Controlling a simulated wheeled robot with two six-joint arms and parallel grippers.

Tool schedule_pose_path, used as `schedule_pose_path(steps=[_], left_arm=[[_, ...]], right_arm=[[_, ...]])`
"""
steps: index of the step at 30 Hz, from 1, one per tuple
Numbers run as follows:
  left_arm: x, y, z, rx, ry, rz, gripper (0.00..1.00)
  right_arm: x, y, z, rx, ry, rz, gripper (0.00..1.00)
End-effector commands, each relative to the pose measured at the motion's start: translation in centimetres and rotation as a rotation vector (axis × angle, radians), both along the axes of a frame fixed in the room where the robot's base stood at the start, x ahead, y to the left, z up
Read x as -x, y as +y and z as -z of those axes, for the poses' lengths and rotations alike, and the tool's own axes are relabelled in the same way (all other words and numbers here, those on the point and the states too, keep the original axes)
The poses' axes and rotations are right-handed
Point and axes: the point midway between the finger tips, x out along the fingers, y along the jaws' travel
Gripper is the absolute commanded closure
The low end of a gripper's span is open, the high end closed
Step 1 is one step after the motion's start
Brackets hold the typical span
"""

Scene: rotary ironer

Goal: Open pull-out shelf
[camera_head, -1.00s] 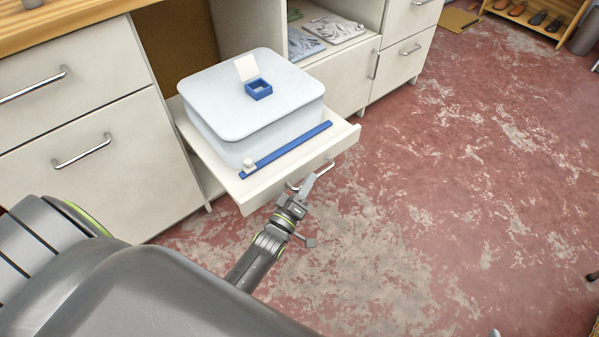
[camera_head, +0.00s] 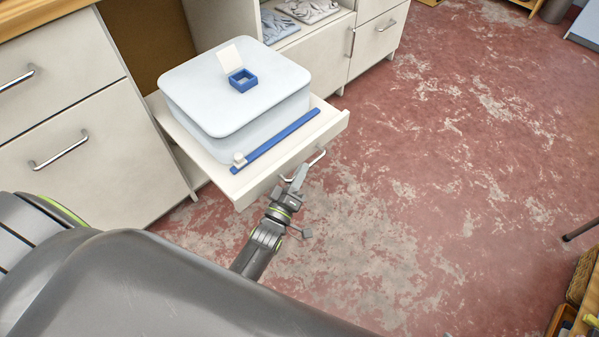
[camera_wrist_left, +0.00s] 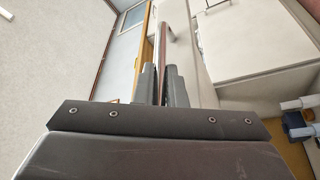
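The pull-out shelf (camera_head: 332,124) is a white tray with a front panel, standing well out of the cabinet opening. It carries a pale rounded box (camera_head: 200,100) with a small blue square piece (camera_head: 242,80) and white flap on top. A blue strip (camera_head: 275,141) lies along its front edge. The metal bar handle (camera_head: 319,157) is on the front panel. My left gripper (camera_head: 298,178) is at this handle. My right gripper is in no view.
Closed drawers with bar handles (camera_head: 60,150) stand left of the shelf. A white cabinet (camera_head: 318,58) with an open compartment above stands to the right. The red, worn floor (camera_head: 440,190) in front is clear. A wicker basket (camera_head: 583,275) is at the lower right.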

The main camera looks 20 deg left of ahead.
Motion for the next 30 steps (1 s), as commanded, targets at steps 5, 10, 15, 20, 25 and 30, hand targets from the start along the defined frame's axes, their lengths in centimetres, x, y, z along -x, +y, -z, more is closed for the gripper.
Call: schedule_pose_path(steps=[5, 10, 15, 20, 25, 30], left_arm=[[0.0, 0.0, 0.1, 0.0, 0.002, 0.0, 0.67], [0.0, 0.0, 0.0, 0.0, 0.001, -0.001, 0.67], [0.3, 0.1, 0.1, 0.0, 0.002, 0.0, 0.67], [2.4, 0.2, 0.5, 0.0, 0.004, 0.0, 0.67], [6.3, 0.4, 1.3, 0.0, 0.007, -0.002, 0.67], [10.4, 0.7, 2.3, 0.0, 0.006, -0.001, 0.67]], right_arm=[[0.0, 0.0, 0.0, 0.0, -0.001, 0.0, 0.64], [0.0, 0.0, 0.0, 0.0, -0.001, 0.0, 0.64], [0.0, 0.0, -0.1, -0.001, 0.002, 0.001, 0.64], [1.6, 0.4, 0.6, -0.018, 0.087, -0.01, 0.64], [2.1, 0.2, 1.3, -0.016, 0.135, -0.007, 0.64], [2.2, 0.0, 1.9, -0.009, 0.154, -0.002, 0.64]])
